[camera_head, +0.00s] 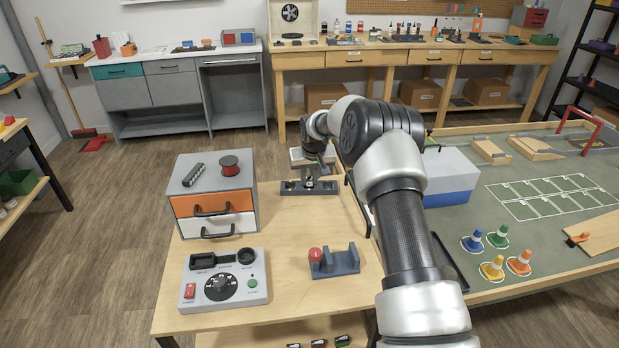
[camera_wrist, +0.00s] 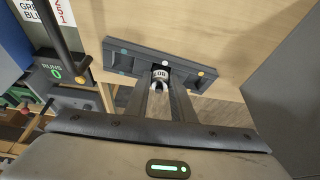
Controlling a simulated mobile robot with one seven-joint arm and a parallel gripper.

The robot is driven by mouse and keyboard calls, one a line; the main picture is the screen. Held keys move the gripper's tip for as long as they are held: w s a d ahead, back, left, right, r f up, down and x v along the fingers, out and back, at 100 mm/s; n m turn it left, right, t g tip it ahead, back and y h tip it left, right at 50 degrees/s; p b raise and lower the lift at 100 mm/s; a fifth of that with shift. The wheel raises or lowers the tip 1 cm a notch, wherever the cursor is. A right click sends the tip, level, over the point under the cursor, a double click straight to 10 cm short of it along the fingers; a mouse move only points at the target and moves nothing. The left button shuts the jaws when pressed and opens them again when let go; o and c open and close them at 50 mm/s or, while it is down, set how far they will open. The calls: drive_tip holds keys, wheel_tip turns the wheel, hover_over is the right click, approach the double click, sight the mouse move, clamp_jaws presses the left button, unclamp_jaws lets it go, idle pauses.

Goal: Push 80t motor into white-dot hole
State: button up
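The motor (camera_wrist: 159,74), a small silver cylinder with a pale label on its end, sits between my fingertips in the wrist view. My gripper (camera_wrist: 163,90) appears shut on it. The motor is at the dark rack (camera_wrist: 140,57), close beside the white dot (camera_wrist: 166,68). The hole itself is hidden, and I cannot tell how deep the motor sits. Other coloured dots, including a yellow-orange one (camera_wrist: 200,73), mark the rack. In the head view my gripper (camera_head: 311,181) is over the middle of the rack (camera_head: 290,188), at the far part of the wooden table.
A drawer unit (camera_head: 213,222), a control box with a dial (camera_head: 258,290) and a grey cradle with a red knob (camera_head: 345,262) stand on the table. A white-and-blue box (camera_head: 450,178) and small cones are on the green bench to the right. The table between rack and cradle is clear.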

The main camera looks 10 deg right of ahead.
drive_tip(key=shift+s+r, duration=0.2)
drive_tip(key=shift+s, duration=0.1)
drive_tip(key=s+f+v, duration=0.1)
drive_tip(key=s+v, duration=0.1)
drive_tip(key=v, duration=2.1)
drive_tip(key=s+r, duration=0.8)
drive_tip(key=s, duration=0.5)
drive_tip(key=s+t, duration=0.1)
drive_tip(key=s, duration=2.3)
drive_tip(key=shift+g, duration=0.3)
drive_tip(key=shift+s+r+p, duration=0.15)
drive_tip(key=shift+r+p, duration=1.25)
drive_tip(key=shift+p, duration=0.55)
drive_tip(key=shift+s+r+p, duration=0.1)
drive_tip(key=shift+r+p, duration=1.25)
drive_tip(key=shift+p, duration=0.6)
